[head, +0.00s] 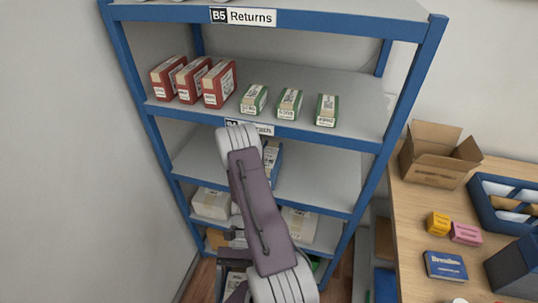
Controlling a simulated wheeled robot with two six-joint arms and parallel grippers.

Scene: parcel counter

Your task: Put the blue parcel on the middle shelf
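The blue parcel (279,157), with a pale labelled top, shows partly behind my arm. It appears to sit on the third shelf down (318,186), the one under the shelf with the red and green parcels. My raised arm link hides its left part and the shelf edge in front of it. One of my arms rises from the bottom middle across the rack. I cannot make out either gripper's fingertips, and I cannot tell whether anything touches the parcel.
Red parcels (193,81) and green parcels (289,103) stand on the second shelf (345,95). White parcels (298,224) stand on the fourth. The right-hand table (405,225) holds an open carton (436,160), a blue tray (482,198) and a small blue box (445,265).

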